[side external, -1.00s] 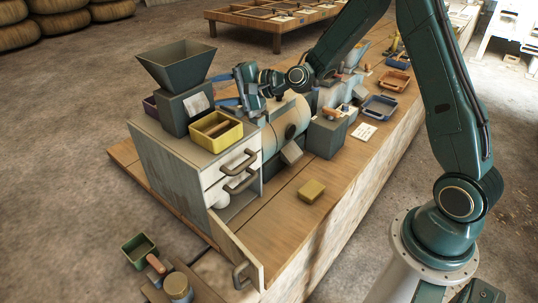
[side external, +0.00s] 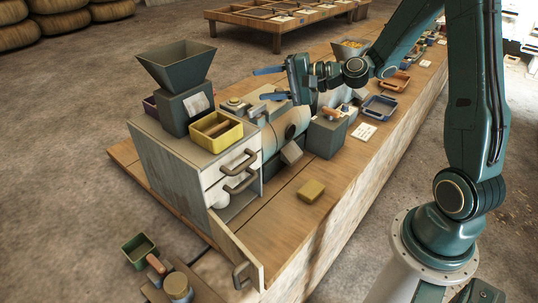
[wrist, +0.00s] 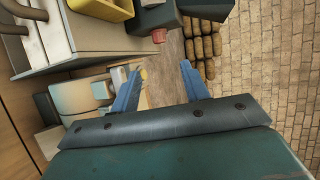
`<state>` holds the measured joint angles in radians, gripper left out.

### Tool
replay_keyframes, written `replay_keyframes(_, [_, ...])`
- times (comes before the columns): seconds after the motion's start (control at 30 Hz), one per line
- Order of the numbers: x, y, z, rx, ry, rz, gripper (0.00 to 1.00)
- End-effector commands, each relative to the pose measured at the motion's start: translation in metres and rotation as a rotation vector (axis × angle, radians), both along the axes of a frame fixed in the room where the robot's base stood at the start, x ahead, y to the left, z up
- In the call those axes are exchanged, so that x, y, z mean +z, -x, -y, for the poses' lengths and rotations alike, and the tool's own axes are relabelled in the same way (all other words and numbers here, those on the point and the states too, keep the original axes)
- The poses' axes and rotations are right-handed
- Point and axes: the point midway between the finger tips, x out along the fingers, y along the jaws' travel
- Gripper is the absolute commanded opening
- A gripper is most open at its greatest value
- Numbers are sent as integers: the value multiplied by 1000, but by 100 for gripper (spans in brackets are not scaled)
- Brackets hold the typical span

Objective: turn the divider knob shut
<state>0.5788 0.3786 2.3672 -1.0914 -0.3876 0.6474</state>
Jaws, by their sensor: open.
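My gripper (side external: 271,84) is open and empty, its two blue fingers pointing left above the pale rounded machine (side external: 285,128). A grey round knob-like part (side external: 235,104) sits on the machine's left end, beside the cabinet top. The fingers are to its right and higher, apart from it. In the wrist view the open fingers (wrist: 160,67) have nothing between them. A small red knob-like part (wrist: 159,36) shows beyond them, under a dark body. I cannot tell for sure which of these is the divider knob, or how far it is turned.
A dark hopper (side external: 177,68) and a yellow tray (side external: 216,132) stand on the grey cabinet (side external: 165,158). A yellow block (side external: 312,191) lies on the fairly clear front bench.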

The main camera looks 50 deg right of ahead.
Motion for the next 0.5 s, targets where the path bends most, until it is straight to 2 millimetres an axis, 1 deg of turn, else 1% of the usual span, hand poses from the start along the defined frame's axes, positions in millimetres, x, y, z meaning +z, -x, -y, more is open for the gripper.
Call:
replay_keyframes(0.17, [2,7,3,0,-1,1,46])
replay_keyframes(0.5, [2,7,3,1,0,0,46])
